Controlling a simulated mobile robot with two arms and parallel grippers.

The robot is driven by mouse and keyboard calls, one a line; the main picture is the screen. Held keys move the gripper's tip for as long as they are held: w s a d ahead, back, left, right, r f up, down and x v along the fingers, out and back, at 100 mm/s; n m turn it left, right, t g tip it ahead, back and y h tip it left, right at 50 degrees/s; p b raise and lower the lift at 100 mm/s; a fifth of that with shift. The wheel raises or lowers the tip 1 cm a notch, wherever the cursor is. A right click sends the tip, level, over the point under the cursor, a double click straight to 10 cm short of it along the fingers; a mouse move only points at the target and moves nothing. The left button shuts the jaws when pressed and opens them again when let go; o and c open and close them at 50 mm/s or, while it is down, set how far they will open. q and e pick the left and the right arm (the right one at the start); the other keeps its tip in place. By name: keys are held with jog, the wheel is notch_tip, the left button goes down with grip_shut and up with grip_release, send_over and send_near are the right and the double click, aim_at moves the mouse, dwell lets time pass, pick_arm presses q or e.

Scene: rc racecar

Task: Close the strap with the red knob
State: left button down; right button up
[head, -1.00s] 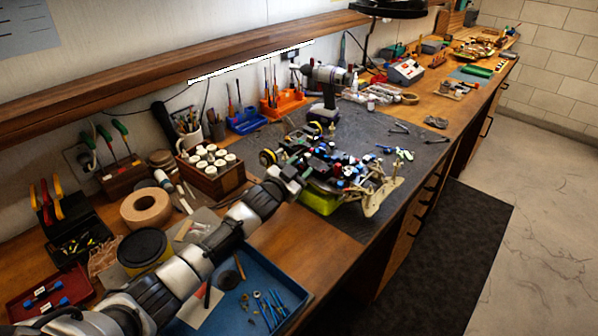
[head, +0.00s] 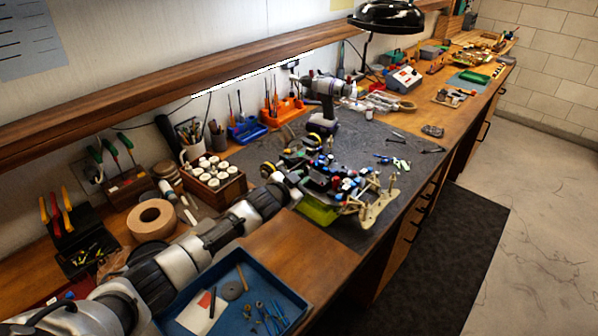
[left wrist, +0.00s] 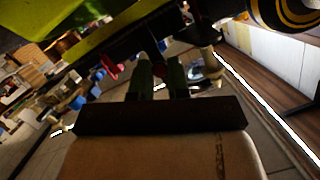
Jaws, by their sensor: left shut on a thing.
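The RC car (head: 350,183) sits on a yellow-green stand (head: 318,212) on the dark work mat. My left arm reaches in from the left, and my left gripper (head: 285,186) is at the car's near left end, its fingertips hard to make out. In the left wrist view my two dark fingers (left wrist: 160,80) are close together, with a small red bit between them that looks like the red knob (left wrist: 158,87). The strap itself cannot be made out. Another red part (left wrist: 108,68) shows left of the fingers. My right gripper is not in view.
A blue tray (head: 291,293) with small tools lies at the front, below my arm. A wooden box of white-capped jars (head: 212,180) and a tape roll (head: 151,219) stand behind the arm. A drill (head: 325,95) stands behind the car.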

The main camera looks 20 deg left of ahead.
pick_arm(q)
jog(key=g+p, duration=0.1)
jog(key=r+g+p, duration=0.1)
jog(key=p, duration=0.1)
jog(key=shift+w+r+y, duration=0.2)
jog(key=shift+w+y, duration=0.1)
jog(key=shift+y, duration=0.1)
jog(key=shift+w+d+g+y+p, duration=0.1)
jog(key=shift+w+g+y+p, duration=0.05)
jog(key=shift+g+p, duration=0.4)
jog(key=shift+w+d+g+y+p, duration=0.1)
jog(key=shift+g+y+p, duration=0.05)
jog(key=shift+g+p, duration=0.35)
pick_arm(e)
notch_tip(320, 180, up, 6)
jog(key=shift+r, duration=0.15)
pick_arm(q)
jog(key=shift+f, duration=0.1)
jog(key=c, duration=1.1)
grip_release()
jog(key=b+v, duration=0.1)
jog(key=v, duration=0.9)
jog(key=shift+s+r+b, duration=0.25)
jog(key=shift+r+b, duration=0.05)
jog(key=shift+r, duration=0.05)
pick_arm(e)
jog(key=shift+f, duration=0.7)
